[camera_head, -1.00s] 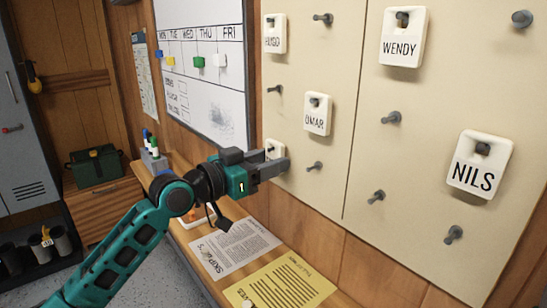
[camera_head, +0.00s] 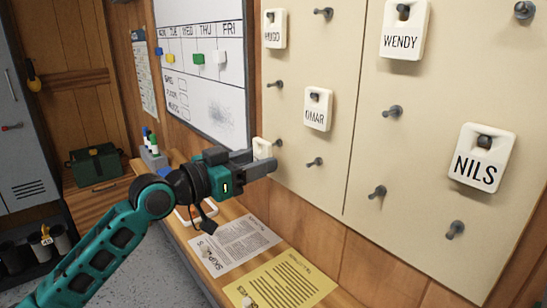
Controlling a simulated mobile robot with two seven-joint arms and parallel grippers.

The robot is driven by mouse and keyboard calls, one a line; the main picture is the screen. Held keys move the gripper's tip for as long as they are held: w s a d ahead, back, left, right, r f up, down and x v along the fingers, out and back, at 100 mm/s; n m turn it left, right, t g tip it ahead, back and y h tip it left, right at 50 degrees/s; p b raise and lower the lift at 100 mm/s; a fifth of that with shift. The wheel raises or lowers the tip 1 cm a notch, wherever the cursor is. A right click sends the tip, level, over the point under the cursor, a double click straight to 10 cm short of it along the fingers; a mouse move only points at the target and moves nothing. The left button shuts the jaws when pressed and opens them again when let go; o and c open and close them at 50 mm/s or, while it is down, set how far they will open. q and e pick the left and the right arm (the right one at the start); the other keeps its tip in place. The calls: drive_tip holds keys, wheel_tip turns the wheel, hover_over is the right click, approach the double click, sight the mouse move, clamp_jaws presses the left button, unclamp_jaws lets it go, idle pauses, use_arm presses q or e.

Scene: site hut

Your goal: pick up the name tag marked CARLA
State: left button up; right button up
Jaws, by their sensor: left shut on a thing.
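My left gripper (camera_head: 264,160) is shut on a white name tag (camera_head: 262,149) at the left edge of the pegboard. The tag's upper part shows above the fingers. The rest is hidden, and I cannot read any name on it. A bare peg (camera_head: 278,143) sits just right of the tag, and the tag appears clear of it. My right gripper is not in view.
Tags HUGO (camera_head: 274,29), OMAR (camera_head: 318,109), WENDY (camera_head: 404,30) and NILS (camera_head: 482,158) hang on the pegboard (camera_head: 350,60). Several other pegs are empty. Below, a wooden bench (camera_head: 213,280) carries a white sheet (camera_head: 236,245) and a yellow sheet (camera_head: 283,284). A whiteboard (camera_head: 205,100) hangs to the left.

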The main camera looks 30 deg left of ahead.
use_arm(q)
drive_tip(key=shift+b+v, duration=0.8)
drive_tip(key=shift+v, duration=1.25)
